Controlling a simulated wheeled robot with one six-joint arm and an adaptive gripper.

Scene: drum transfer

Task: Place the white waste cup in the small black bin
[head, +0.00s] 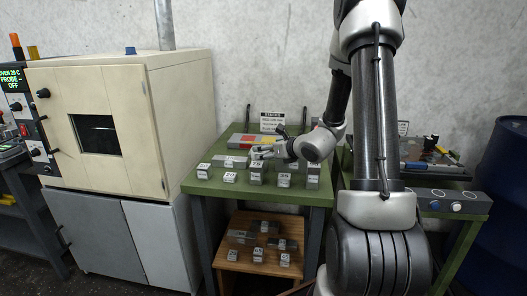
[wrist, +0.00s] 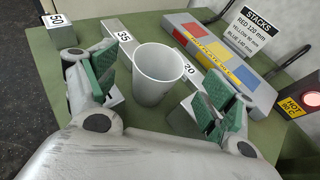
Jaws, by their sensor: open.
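The white cup (wrist: 158,75) stands upright on the green table (wrist: 45,90) in the wrist view. My gripper (wrist: 162,84) is open, with its green pads on either side of the cup. A gap shows between the cup and each pad. In the head view my gripper (head: 268,152) is low over the green table, and I cannot clearly make out the cup there. I cannot make out a small black bin in either view.
Numbered metal blocks stand around the cup, such as block 35 (wrist: 122,38) and block 50 (wrist: 58,28). A grey panel with red, yellow and blue patches (wrist: 212,45) lies behind. A beige oven (head: 110,120) stands left; a blue drum (head: 505,190) stands right.

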